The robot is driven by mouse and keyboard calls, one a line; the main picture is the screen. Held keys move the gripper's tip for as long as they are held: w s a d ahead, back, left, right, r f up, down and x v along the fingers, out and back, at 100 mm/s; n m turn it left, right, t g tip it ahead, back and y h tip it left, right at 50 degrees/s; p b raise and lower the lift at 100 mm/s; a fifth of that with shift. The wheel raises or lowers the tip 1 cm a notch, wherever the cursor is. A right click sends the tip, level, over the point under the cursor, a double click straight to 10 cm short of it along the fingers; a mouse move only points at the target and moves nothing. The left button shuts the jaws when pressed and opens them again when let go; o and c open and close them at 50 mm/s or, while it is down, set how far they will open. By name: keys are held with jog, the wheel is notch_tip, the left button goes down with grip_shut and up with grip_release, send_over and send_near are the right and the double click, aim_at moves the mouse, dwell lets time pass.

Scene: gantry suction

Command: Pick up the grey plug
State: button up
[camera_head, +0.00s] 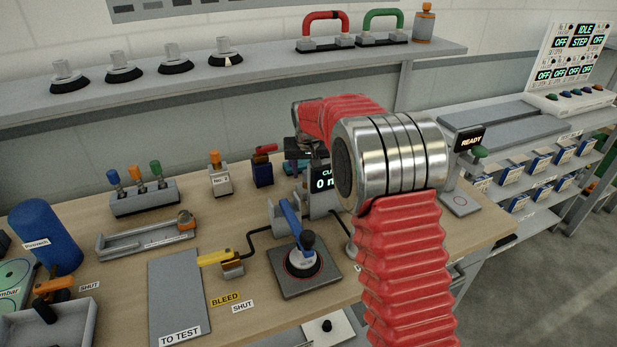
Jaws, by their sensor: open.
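I cannot pick out the grey plug with certainty. A small grey piece with a brown-orange top (185,219) sits at the right end of a long grey tray (130,243) on the bench. My red arm reaches in from the lower right and bends left over the bench. My gripper (296,158) is a small dark shape at its far end, above the back of the bench near a small display. It is open, and nothing shows in it. My wrist and arm hide part of the bench behind them.
Suction cups with grey stems (122,68) line the upper shelf (250,60). A rack (145,198) holds blue, orange and green knobs. A blue cylinder (45,235) stands left. A blue-levered suction cup (302,258) stands on a dark plate. The grey TO TEST mat (177,290) is bare.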

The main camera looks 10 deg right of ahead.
jog(key=shift+w+f, duration=0.2)
jog(key=shift+f, duration=0.2)
grip_shut()
dwell(0.6)
